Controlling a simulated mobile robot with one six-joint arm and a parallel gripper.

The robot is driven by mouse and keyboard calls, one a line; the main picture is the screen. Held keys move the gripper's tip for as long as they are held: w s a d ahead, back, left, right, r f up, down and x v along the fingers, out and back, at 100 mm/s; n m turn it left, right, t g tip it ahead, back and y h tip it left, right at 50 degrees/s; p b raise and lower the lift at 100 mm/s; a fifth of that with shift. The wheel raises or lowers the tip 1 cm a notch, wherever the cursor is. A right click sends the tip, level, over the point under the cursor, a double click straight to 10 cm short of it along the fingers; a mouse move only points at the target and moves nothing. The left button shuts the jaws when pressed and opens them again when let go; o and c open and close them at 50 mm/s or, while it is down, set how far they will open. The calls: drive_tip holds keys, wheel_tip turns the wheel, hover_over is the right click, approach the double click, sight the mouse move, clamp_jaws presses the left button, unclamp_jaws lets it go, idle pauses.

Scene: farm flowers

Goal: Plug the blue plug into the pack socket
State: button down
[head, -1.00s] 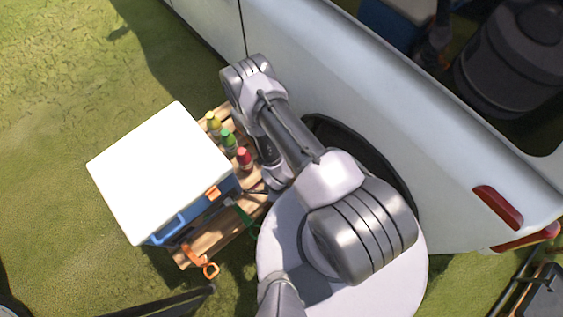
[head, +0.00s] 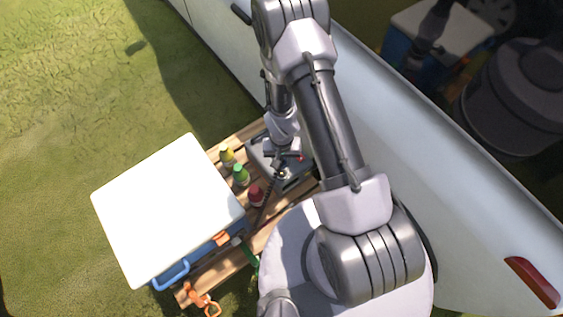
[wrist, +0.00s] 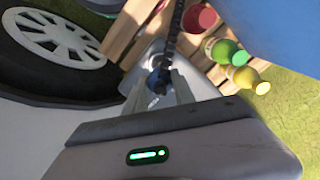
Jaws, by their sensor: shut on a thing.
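My gripper (head: 284,158) is in the upper middle of the head view, over the grey pack (head: 296,181) on the wooden pallet-like surface. In the wrist view my gripper (wrist: 161,90) is shut on the blue plug (wrist: 155,80), which shows between the two fingers. A dark cable (wrist: 173,35) runs from the plug toward the top of that view. The pale grey pack surface (wrist: 143,65) lies behind the fingers. The pack's socket cannot be made out, and I cannot tell whether the plug touches the pack.
Red, green and yellow-topped bottles (head: 241,175) stand on the slats (head: 215,262) left of the pack. A blue cooler with a white lid (head: 165,208) is beside them. An orange clamp-like item (head: 200,300) is at the front. A white vehicle (head: 400,150) closes off the right side.

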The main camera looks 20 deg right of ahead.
drive_tip(key=shift+f, duration=0.15)
drive_tip(key=b, duration=0.4)
hover_over(282, 173)
drive_tip(key=shift+f, duration=2.8)
drive_tip(key=shift+b, duration=0.35)
drive_tip(key=shift+f+b, duration=0.55)
drive_tip(key=shift+f, duration=0.05)
drive_tip(key=c, duration=1)
unclamp_jaws()
drive_tip(key=shift+o, duration=0.2)
drive_tip(key=shift+r, duration=0.15)
wheel_tip(282, 173, up, 17)
drive_tip(key=p, duration=0.7)
drive_tip(key=shift+r, duration=0.1)
